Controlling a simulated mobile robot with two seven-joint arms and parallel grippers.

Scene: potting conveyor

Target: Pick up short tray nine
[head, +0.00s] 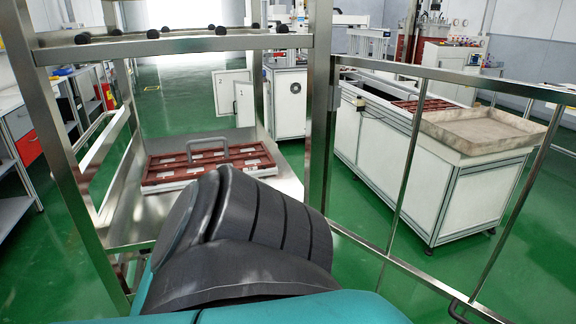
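A flat red-brown tray (165,177) with a pale rim and several compartments holding small pale pieces lies on the metal shelf (125,228) of a steel rack. A grey arched handle (222,139) stands up at its middle. No number can be read on it, so I cannot tell whether it is short tray nine. A large black and teal link of my own arm fills the lower middle and hides part of the shelf just in front of the tray. Neither of my grippers shows.
Steel rack posts (319,110) and an upper bar (180,45) with black knobs frame the tray. A railing (412,150) runs along the right. Beyond it stands a white conveyor cabinet (385,150) with a beige tray (482,128) and red-brown trays (425,104). Green floor is open behind.

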